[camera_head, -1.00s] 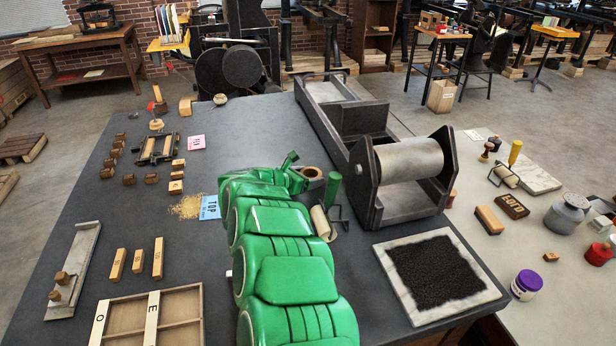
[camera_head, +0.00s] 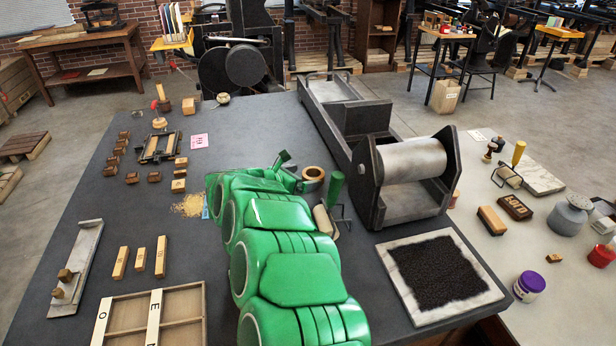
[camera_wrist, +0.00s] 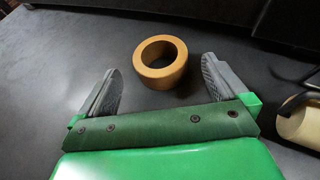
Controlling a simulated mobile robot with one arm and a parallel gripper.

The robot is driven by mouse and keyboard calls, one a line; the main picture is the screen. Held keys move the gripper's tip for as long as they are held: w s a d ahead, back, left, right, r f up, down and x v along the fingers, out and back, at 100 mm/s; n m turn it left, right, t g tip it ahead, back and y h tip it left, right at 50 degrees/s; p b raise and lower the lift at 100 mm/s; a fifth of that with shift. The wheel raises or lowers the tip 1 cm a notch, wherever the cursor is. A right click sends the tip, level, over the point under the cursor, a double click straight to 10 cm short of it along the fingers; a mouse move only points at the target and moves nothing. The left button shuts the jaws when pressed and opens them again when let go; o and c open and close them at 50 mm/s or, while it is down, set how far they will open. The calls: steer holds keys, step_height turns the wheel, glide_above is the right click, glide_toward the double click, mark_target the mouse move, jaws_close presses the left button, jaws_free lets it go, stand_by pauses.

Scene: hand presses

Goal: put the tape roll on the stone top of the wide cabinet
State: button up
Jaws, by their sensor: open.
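The tape roll (camera_head: 313,173) is a tan ring lying flat on the dark table, beside the press in the head view. In the wrist view the tape roll (camera_wrist: 144,66) lies ahead of and between my two grey fingers. My gripper (camera_wrist: 160,66) is open and empty, with its fingers spread wider than the roll. In the head view my green arm hides most of my gripper (camera_head: 284,168), just left of the roll. A pale grey top (camera_head: 470,232) stands at the right; I cannot tell for certain that it is the stone top.
A proof press (camera_head: 410,165) with a large roller stands right of the tape roll. A small hand roller (camera_head: 325,220) lies close to my arm. An inked slab (camera_head: 400,310) is at the front right.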

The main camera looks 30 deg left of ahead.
steer(key=shift+v, duration=1.7)
